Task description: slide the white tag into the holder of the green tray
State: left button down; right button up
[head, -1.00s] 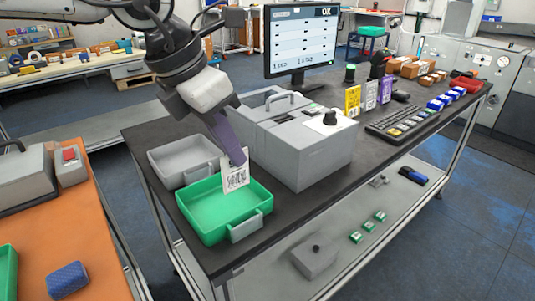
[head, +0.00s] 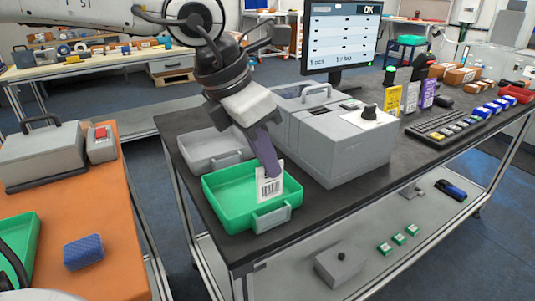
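The green tray (head: 222,216) stands on the dark bench near its front left corner. Its grey holder (head: 272,218) is on the tray's front right side. My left gripper (head: 271,168) is shut on the upper part of the white tag (head: 269,189), which has a printed code on its face. The tag hangs roughly upright over the tray, just behind and above the holder. In this view its lower edge overlaps the tray's front wall, and I cannot tell whether it touches. My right gripper is not in view.
A grey tray (head: 205,148) is behind the green one. A grey machine (head: 345,145) stands close on the right. Yellow (head: 391,101), white and purple tags stand behind the keyboard (head: 445,125). An orange table (head: 110,195) is at left, across a gap.

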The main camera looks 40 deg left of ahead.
aim_at(267, 199)
pick_arm(q)
jog(key=shift+f+b, duration=1.3)
jog(key=shift+f, duration=0.15)
jog(key=shift+f+b, duration=0.55)
jog(key=shift+b, duration=0.1)
jog(key=c, duration=1.9)
grip_release()
jog(key=shift+c, duration=0.2)
